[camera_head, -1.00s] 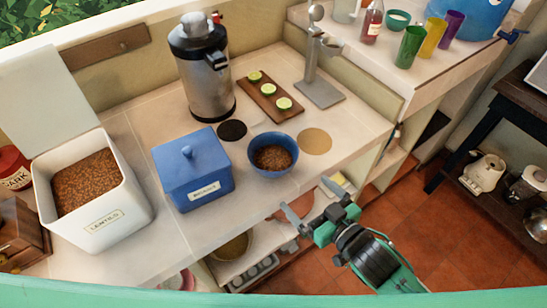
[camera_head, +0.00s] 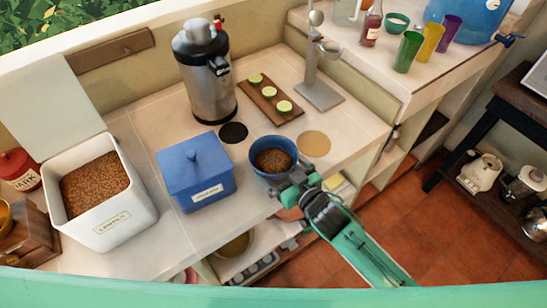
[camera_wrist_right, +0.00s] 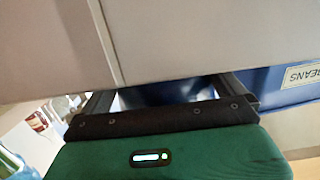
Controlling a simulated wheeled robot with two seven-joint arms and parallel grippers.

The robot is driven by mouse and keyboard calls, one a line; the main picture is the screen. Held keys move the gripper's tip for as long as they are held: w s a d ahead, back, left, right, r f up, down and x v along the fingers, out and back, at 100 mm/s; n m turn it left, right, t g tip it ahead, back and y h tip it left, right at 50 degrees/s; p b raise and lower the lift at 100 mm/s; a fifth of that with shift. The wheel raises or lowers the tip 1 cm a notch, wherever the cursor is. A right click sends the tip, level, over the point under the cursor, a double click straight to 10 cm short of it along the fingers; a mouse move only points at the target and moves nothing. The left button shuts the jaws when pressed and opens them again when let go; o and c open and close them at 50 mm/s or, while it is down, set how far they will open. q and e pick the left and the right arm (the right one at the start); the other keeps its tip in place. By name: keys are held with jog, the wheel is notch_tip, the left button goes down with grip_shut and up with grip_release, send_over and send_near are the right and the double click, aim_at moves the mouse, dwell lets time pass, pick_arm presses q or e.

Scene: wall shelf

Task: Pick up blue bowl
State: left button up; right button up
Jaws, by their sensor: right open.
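The blue bowl (camera_head: 260,172), filled with brown grains, stands upright on the tiled counter near its front edge, right of the blue lidded box. My right gripper (camera_head: 285,181) is at the bowl's near right side, close against it, and partly overlaps its lower part. In the right wrist view the dark open fingers (camera_wrist_right: 170,98) reach forward, and a blue surface (camera_wrist_right: 160,93), apparently the bowl, shows between them. A pale surface hides the fingertips there, so I cannot tell whether they touch the bowl. My left gripper is not in view.
The blue box (camera_head: 195,175) stands close left of the bowl; its label also shows in the wrist view (camera_wrist_right: 300,77). A white grain bin (camera_head: 118,228) is further left. A steel dispenser (camera_head: 207,85) and lime board (camera_head: 268,98) are behind. A tan disc (camera_head: 314,144) lies right.

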jog(key=shift+w+a, duration=0.35)
jog(key=shift+w, duration=0.05)
jog(key=shift+f, duration=0.1)
jog(key=c, duration=1.1)
jog(key=shift+o, duration=0.2)
jog(key=shift+r, duration=0.2)
notch_tip(320, 180, up, 20)
jog(key=b, duration=0.1)
jog(key=shift+f, duration=0.1)
